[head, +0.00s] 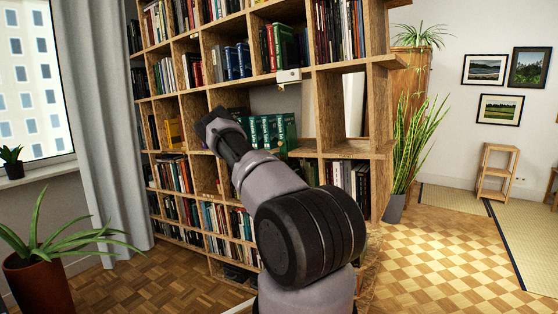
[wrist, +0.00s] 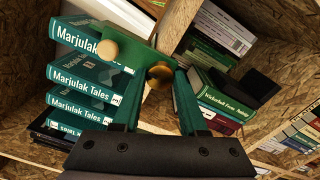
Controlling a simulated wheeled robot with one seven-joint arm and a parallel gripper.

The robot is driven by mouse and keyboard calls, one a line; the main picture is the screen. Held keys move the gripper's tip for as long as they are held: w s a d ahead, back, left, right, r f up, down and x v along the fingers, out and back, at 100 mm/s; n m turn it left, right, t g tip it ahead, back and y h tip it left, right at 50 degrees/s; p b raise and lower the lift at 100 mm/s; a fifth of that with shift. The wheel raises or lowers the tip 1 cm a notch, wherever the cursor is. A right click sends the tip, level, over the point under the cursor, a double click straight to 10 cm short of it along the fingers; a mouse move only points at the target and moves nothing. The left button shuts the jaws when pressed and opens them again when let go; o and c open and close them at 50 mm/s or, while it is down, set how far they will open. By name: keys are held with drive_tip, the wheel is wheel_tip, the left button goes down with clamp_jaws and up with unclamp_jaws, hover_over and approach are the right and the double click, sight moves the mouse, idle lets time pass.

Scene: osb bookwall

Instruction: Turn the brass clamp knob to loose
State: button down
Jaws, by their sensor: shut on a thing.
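In the wrist view a brass knob (wrist: 160,72) sits between the tips of my gripper (wrist: 161,78), and the two teal-green fingers are shut on it. A second round brass knob (wrist: 106,47) stands to its left, apart from the fingers. A green clamp part (wrist: 98,68) lies behind and beside the knobs, in front of the books. Which way the held knob is turned cannot be told.
Green "Marjulak Tales" volumes (wrist: 80,82) are stacked left of the fingers. More books (wrist: 215,100) stand to the right beyond a shelf divider. The wooden bookwall (head: 192,118) surrounds my gripper closely. Parquet floor (head: 430,245) is clear on the right; a potted plant (head: 40,265) stands at left.

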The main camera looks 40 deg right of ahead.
drive_tip(key=shift+f+n, duration=0.15)
drive_tip(key=shift+n, duration=0.35)
drive_tip(key=shift+c, duration=2.2)
unclamp_jaws()
drive_tip(key=shift+a, duration=0.1)
drive_tip(key=v, duration=1)
drive_tip(key=shift+s+a, duration=0.2)
drive_tip(key=shift+a, duration=0.1)
